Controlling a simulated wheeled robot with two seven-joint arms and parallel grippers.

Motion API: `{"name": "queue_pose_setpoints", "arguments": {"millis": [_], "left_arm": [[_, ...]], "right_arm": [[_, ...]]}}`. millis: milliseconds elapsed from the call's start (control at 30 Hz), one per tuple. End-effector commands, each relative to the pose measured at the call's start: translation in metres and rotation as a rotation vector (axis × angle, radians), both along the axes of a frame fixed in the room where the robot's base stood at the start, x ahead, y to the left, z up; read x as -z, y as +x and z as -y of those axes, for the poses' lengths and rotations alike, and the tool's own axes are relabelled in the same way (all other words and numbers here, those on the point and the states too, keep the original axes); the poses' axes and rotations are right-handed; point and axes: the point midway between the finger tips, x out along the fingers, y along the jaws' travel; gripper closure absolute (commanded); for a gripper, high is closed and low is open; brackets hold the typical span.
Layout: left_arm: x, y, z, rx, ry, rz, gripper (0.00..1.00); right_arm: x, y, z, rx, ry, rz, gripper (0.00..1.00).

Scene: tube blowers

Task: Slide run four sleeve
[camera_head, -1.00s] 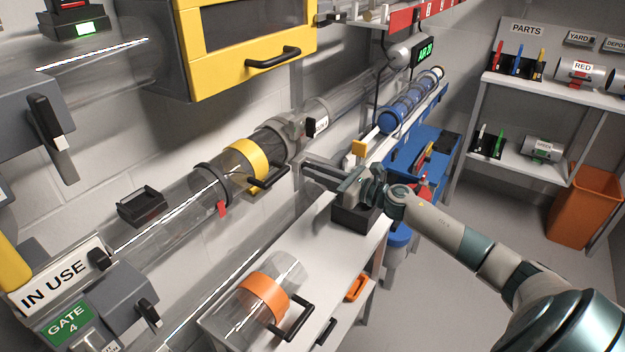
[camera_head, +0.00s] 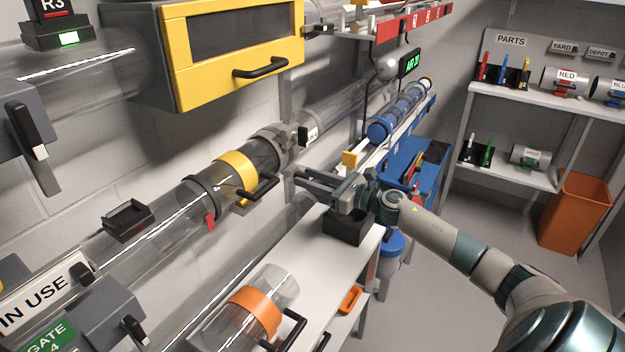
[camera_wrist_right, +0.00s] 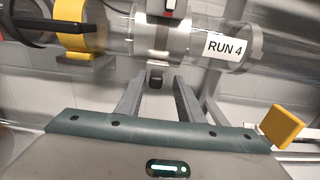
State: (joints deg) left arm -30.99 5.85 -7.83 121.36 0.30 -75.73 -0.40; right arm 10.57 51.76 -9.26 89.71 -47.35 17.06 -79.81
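The run four tube crosses the wall, with a "RUN 4" label (camera_wrist_right: 226,48) in the right wrist view. On it is a clear sleeve with a yellow band (camera_head: 237,170) and a black handle (camera_head: 256,192). The yellow band also shows at the left of the right wrist view (camera_wrist_right: 80,30). A grey collar (camera_head: 272,142) sits up the tube from the sleeve. My right gripper (camera_head: 300,178) is open and empty, just right of the black handle and below the tube. In the right wrist view its fingers (camera_wrist_right: 158,98) are apart below the grey collar. My left gripper is not in view.
A white bench (camera_head: 325,262) below holds a clear tube piece with an orange band (camera_head: 256,308) and a black block (camera_head: 346,229). A yellow-framed cabinet (camera_head: 232,45) hangs above the tube. A yellow knob (camera_wrist_right: 282,124) is close to my right gripper.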

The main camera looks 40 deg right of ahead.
Motion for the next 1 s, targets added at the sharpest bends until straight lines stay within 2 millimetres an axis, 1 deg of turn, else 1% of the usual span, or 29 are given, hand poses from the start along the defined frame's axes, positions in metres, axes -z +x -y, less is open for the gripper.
{"name": "queue_pose_setpoints", "arguments": {"millis": [167,367,567,867,1000], "left_arm": [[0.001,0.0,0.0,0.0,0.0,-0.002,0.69],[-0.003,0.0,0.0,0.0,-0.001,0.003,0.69],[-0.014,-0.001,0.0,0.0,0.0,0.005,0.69],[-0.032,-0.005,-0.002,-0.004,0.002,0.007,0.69],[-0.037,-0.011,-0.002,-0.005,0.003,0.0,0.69]], "right_arm": [[0.002,-0.003,0.0,-0.001,0.0,-0.002,0.66],[0.003,-0.014,0.005,-0.002,0.0,-0.002,0.66],[0.004,-0.033,0.013,-0.001,0.001,-0.004,0.66],[0.004,-0.068,0.027,-0.001,0.001,-0.004,0.66],[0.003,-0.084,0.034,-0.001,0.0,-0.003,0.66]]}}
